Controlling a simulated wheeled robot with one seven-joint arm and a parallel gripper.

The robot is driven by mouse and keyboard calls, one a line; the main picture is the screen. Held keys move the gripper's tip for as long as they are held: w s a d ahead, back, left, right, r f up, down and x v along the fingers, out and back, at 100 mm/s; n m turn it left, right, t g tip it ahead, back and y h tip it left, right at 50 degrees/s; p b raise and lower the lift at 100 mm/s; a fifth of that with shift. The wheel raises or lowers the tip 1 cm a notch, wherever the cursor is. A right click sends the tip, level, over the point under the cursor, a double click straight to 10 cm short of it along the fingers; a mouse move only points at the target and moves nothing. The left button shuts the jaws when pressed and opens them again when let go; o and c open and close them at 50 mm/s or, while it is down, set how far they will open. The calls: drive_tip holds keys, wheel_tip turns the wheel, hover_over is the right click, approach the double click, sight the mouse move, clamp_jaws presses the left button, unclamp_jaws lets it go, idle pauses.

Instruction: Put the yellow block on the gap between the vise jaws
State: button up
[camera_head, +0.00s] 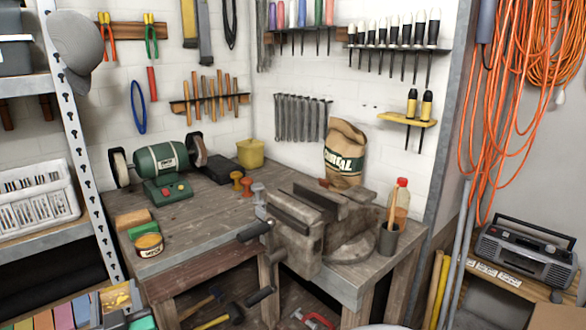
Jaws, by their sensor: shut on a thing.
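The vise (302,240) is a heavy grey-brown metal one at the front right corner of the wooden workbench. Its two long jaws run side by side with a dark gap between them, and I see no block on that gap. I cannot make out a yellow block for certain in this view. A yellow tub-like thing (250,154) stands at the back corner of the bench, but it looks like a container. My gripper is not in view, so what it holds is hidden.
A green bench grinder (163,168), tan block (132,220), green block (142,230) and tin (149,245) stand on the workbench (205,225). A paper sack (344,152) stands behind the vise. A bottle (400,202) and dark cup (387,240) stand right of it. The bench's middle is clear.

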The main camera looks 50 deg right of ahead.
sight(118, 304)
wheel_tip(118, 304, up, 17)
drive_tip(key=p, duration=1.3)
drive_tip(key=s+d+r+m+g+h, duration=0.1)
drive_tip(key=s+d+m+g+h, duration=0.4)
drive_tip(key=d, duration=0.9)
drive_tip(key=s+d+r+m+g+h, duration=0.15)
drive_tip(key=s+d+m+g, duration=0.4)
drive_tip(key=d, duration=0.75)
drive_tip(key=s+d+r+m+g+y, duration=0.1)
drive_tip(key=s+d+m+g, duration=0.15)
drive_tip(key=s+d, duration=0.4)
drive_tip(key=s+d+r+m+g+y, duration=0.1)
drive_tip(key=s+d+g, duration=0.25)
drive_tip(key=s, duration=0.55)
drive_tip(key=s+a+r+m+g+y, duration=0.1)
drive_tip(key=s+r+y, duration=0.1)
drive_tip(key=s, duration=0.4)
drive_tip(key=s+a+r+m+y, duration=0.1)
drive_tip(key=s+r, duration=0.1)
drive_tip(key=s, duration=0.5)
drive_tip(key=shift+s+a+r+g+y, duration=0.15)
drive_tip(key=shift+a+r+g+y, duration=0.1)
drive_tip(key=shift+r+g+y, duration=0.1)
